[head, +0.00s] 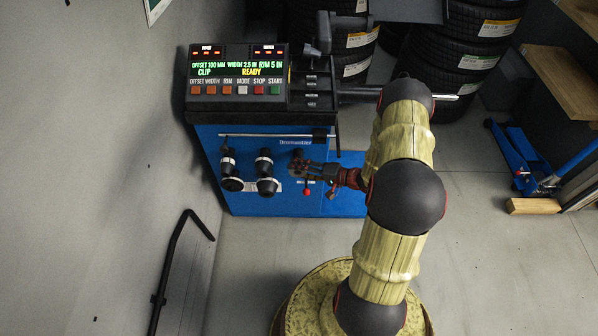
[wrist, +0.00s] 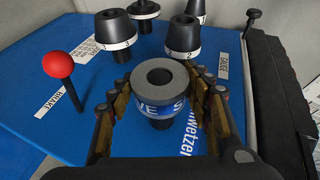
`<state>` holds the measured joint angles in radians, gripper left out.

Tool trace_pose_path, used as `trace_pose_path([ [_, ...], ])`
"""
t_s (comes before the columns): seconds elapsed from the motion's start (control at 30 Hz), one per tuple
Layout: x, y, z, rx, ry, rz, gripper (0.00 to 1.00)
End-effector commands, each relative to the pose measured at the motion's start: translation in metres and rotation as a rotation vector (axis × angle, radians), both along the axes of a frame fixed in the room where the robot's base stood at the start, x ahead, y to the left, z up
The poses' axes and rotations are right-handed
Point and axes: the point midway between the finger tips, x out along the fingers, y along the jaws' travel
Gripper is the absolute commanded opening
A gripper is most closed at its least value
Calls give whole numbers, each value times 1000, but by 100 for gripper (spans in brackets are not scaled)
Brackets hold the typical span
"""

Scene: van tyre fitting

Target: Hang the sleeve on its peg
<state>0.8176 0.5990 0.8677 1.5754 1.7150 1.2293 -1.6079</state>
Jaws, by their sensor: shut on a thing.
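The sleeve (wrist: 178,76) is a grey ring with a round hole and a blue lettered band. In the wrist view it sits between the two fingers of my gripper (wrist: 160,84), which is shut on it. A dark part shows under the band; I cannot tell whether it is the sleeve's own or a peg behind it. In the head view my gripper (head: 308,171) is at the front of the blue machine (head: 240,203), right of the two hanging cone stacks. The sleeve is too small there to make out clearly. I cannot see a bare peg for sure.
Black cones with white bands, one marked 3 (wrist: 115,32) and one marked 2 (wrist: 183,36), stand out from the panel beyond the sleeve. A red brake knob (wrist: 58,64) is at the left. A dark gauge arm (wrist: 250,22) runs along the right. Tyres (head: 480,55) stand behind.

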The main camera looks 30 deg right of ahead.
Motion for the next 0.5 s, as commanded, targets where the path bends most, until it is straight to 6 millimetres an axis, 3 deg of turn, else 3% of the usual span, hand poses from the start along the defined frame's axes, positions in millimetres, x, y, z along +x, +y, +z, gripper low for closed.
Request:
trace_pose_path([
  [0.13, 3, -2, 0, -1, 1, 0, 22],
  [0.17, 3, -2, 0, 0, 1, 0, 50],
  [0.5, 3, -2, 0, 1, 1, 0, 70],
])
